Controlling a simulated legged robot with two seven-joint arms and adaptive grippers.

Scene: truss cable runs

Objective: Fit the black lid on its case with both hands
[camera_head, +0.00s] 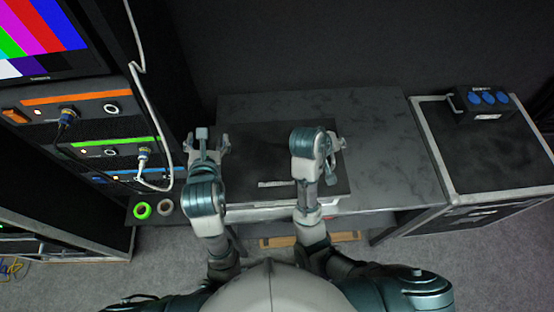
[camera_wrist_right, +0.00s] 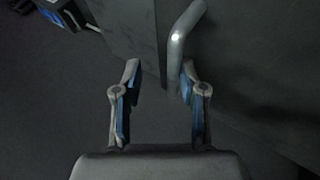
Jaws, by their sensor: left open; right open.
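The black lid (camera_head: 262,150) is a dark flat panel between my two grippers, with a pale strip near its front edge. The pale front edge of the case (camera_head: 262,208) shows just below it. I cannot tell whether the lid sits flush on the case. My left gripper (camera_head: 208,150) is open at the lid's left side. My right gripper (camera_head: 336,154) is open at the right side, partly hidden by its own arm. In the right wrist view my right gripper (camera_wrist_right: 160,95) has its fingers apart and empty. A grey curved bar (camera_wrist_right: 182,38) shows just beyond them, beside a dark panel edge.
The dark table (camera_head: 395,150) has free room right of the lid. A green tape roll (camera_head: 142,210) and a pale tape roll (camera_head: 165,207) lie at its front left. A rack (camera_head: 95,125) with cables stands left. A flight case (camera_head: 480,150) carries a blue-socket box (camera_head: 487,102).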

